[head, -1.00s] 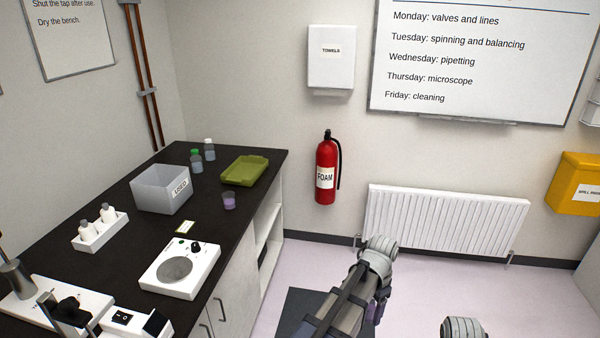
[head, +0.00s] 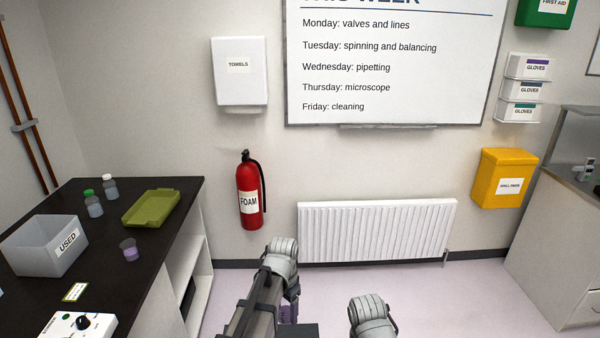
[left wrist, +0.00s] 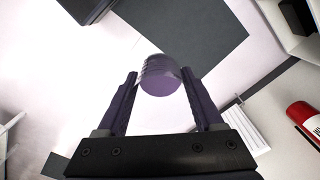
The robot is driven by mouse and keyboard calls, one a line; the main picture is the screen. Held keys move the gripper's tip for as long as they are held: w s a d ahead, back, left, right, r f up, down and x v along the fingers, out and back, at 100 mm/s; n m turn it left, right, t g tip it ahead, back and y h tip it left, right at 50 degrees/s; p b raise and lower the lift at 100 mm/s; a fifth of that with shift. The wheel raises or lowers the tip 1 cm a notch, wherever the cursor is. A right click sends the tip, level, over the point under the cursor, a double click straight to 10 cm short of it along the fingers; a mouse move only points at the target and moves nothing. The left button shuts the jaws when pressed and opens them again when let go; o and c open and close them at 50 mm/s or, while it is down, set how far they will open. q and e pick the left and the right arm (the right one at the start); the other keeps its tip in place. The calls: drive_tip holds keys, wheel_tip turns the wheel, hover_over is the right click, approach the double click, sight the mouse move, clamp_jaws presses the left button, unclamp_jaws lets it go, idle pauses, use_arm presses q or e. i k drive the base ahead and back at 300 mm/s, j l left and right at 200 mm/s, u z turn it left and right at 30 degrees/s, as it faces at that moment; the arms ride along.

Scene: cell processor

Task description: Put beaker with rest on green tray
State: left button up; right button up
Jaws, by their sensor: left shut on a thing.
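The green tray (head: 151,208) lies on the dark bench in the head view, and its inside looks empty. A small clear beaker with purple contents (head: 129,250) stands on the bench in front of the tray, apart from it. My left gripper (head: 290,312) is over the floor to the right of the bench, mostly hidden by its own arm. In the left wrist view its fingers are shut on a clear round beaker with purplish contents (left wrist: 159,78). My right gripper is out of view.
A grey USED bin (head: 45,245) and two bottles, one green-capped (head: 94,203) and one white-capped (head: 110,187), stand left of the tray. A white device (head: 75,325) is at the bench's near end. A fire extinguisher (head: 249,190) and radiator (head: 375,231) line the wall. Floor between is clear.

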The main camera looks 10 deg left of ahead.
sight(154, 211)
drive_tip(key=i+u, duration=0.45)
drive_tip(key=i, duration=1.1)
drive_tip(key=i+u, duration=0.25)
drive_tip(key=i, duration=0.2)
drive_tip(key=i+l+u, duration=0.2)
drive_tip(key=i, duration=0.3)
drive_tip(key=i+l+u, duration=0.1)
drive_tip(key=i+u, duration=0.15)
drive_tip(key=i, duration=0.2)
drive_tip(key=i+u, duration=0.6)
drive_tip(key=u, duration=0.55)
